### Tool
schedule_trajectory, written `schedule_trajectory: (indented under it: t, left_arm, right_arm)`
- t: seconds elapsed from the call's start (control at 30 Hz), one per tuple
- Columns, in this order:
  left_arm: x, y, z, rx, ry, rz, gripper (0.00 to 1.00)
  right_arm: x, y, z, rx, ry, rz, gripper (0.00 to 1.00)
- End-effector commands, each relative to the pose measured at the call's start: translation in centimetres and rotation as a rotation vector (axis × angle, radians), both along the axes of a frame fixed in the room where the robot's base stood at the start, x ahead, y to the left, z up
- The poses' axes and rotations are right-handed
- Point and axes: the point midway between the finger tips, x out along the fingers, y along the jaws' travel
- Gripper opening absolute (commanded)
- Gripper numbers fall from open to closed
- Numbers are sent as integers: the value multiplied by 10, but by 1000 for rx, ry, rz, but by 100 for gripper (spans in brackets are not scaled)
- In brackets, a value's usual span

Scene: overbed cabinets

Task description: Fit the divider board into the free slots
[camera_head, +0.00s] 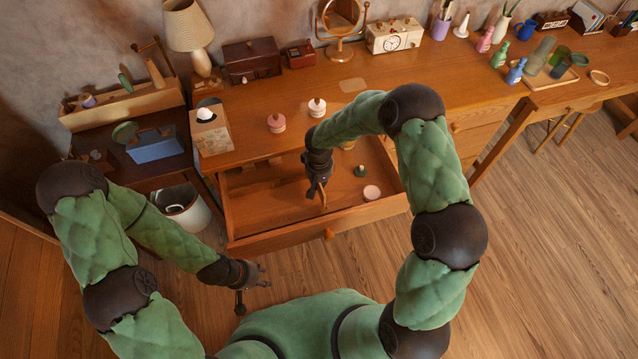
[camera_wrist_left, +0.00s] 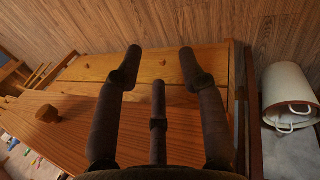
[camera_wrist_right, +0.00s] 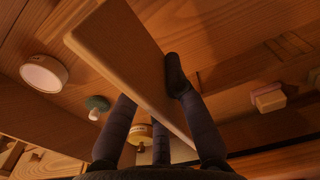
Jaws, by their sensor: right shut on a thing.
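The divider board (camera_wrist_right: 120,45) is a flat, light wooden plank. My right gripper (camera_wrist_right: 150,95) is shut on it, with fingers on both sides. In the head view, my right gripper (camera_head: 320,188) is over the open drawer (camera_head: 262,207), and the board shows only as a thin edge below the fingers. The board is tilted in the right wrist view; I cannot tell whether it touches the drawer floor. Small wooden blocks (camera_wrist_right: 268,98) show in the drawer; the slots are not clear. My left gripper (camera_head: 258,274) is open and empty in front of the drawer's left corner.
A white bin (camera_head: 182,210) is left of the drawer.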

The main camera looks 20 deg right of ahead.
Motion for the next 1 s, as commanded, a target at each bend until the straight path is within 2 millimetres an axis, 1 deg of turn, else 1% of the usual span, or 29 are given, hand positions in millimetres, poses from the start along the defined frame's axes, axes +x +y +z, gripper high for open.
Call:
schedule_trajectory:
  t: [1.0]
  left_arm:
    - [0, 0, -15, 0, 0, 0, 40]
  right_arm:
    - [0, 0, -18, 0, 0, 0, 0]
